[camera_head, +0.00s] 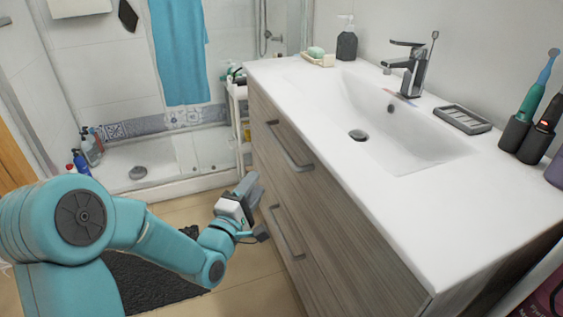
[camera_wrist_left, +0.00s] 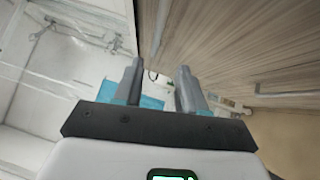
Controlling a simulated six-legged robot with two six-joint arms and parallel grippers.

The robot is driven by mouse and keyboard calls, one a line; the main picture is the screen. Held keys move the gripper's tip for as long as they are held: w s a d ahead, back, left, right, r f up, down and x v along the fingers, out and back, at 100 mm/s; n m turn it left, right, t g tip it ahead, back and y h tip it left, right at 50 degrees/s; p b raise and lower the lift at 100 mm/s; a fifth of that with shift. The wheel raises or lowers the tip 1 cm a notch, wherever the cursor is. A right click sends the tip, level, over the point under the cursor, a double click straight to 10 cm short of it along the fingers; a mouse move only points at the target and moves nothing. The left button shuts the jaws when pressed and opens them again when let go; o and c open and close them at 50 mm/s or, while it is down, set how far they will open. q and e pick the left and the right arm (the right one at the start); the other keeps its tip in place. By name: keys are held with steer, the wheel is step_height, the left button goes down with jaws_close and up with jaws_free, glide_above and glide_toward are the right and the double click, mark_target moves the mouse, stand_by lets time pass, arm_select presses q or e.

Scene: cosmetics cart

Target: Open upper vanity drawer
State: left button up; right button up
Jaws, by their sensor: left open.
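The vanity (camera_head: 345,225) has a wood-grain front with two drawers, one above the other. The upper drawer (camera_head: 318,195) is shut and has a long grey bar handle (camera_head: 289,148). The lower drawer's handle (camera_head: 286,233) is a similar bar. My left gripper (camera_head: 254,190) is open and empty, in front of the vanity face, below and left of the upper handle. In the left wrist view its two fingers (camera_wrist_left: 158,85) are apart with nothing between them. The wood front and one bar handle (camera_wrist_left: 285,90) show there to the right of the fingers. My right gripper is not in view.
The white countertop (camera_head: 420,220) holds a sink (camera_head: 385,125), faucet (camera_head: 408,68), soap dish (camera_head: 462,119) and toothbrush holders (camera_head: 524,137). A white cart (camera_head: 240,125) with bottles stands beyond the vanity. A dark mat (camera_head: 150,282) lies on the floor near my left arm.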

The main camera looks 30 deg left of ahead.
mark_target(280, 143)
arm_select(q)
steer(key=w, duration=0.5)
steer(key=w+r, duration=0.1)
steer(key=w, duration=0.4)
steer(key=w+a+r, duration=0.1)
steer(key=w, duration=0.4)
steer(key=shift+w+r, duration=0.2)
steer(key=shift+r, duration=0.05)
jaws_close()
